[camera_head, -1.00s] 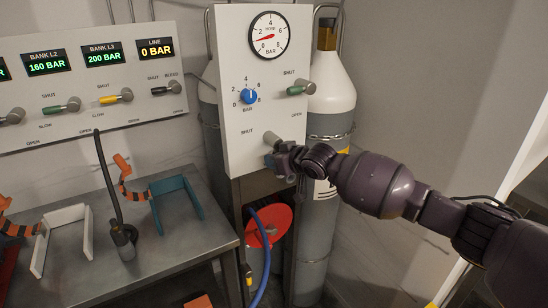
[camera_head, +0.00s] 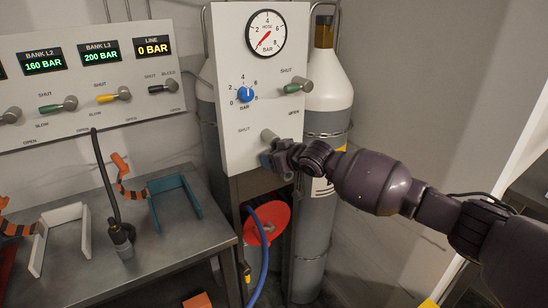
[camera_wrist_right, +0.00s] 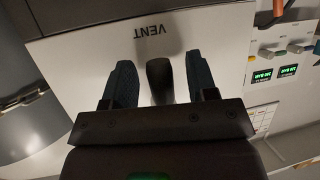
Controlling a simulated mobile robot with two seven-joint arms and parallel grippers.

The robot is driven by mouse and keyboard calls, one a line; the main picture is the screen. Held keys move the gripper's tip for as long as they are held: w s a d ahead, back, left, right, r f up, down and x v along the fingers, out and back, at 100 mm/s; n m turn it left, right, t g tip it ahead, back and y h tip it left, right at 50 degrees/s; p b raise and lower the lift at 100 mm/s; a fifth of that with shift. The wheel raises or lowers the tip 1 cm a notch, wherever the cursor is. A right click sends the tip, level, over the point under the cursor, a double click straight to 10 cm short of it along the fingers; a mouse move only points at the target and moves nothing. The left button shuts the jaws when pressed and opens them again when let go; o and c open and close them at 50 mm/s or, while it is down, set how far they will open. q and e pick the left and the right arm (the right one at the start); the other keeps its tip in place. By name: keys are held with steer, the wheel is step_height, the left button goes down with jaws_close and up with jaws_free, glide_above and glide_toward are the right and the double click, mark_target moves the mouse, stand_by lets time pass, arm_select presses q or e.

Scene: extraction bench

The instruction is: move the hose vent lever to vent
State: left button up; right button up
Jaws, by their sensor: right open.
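The hose vent lever (camera_head: 268,135) is a grey stub low on the white hose panel (camera_head: 237,165), right of a SHUT label. My right gripper (camera_head: 268,158) is at the lever's lower end and hides part of it and the label below. In the right wrist view, the dark lever (camera_wrist_right: 160,80) stands between the two open fingers of my right gripper (camera_wrist_right: 160,85), with a gap showing on each side. The word VENT (camera_wrist_right: 152,30) appears upside down beyond it. My left gripper is not in view.
Above the lever are a green-handled lever (camera_head: 298,87), a blue knob (camera_head: 245,94) and a hose gauge (camera_head: 265,34) reading near zero. A grey cylinder (camera_head: 325,85) stands behind the panel. A metal bench (camera_head: 175,245) with holders is at left; a blue hose (camera_head: 264,265) hangs below.

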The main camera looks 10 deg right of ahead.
steer(key=shift+s+d+r, duration=0.25)
steer(key=shift+s, duration=0.15)
steer(key=p+v, duration=0.1)
steer(key=v, duration=0.8)
steer(key=shift+s+p, duration=0.35)
steer(key=shift+d+r, duration=0.1)
steer(key=shift+d, duration=0.05)
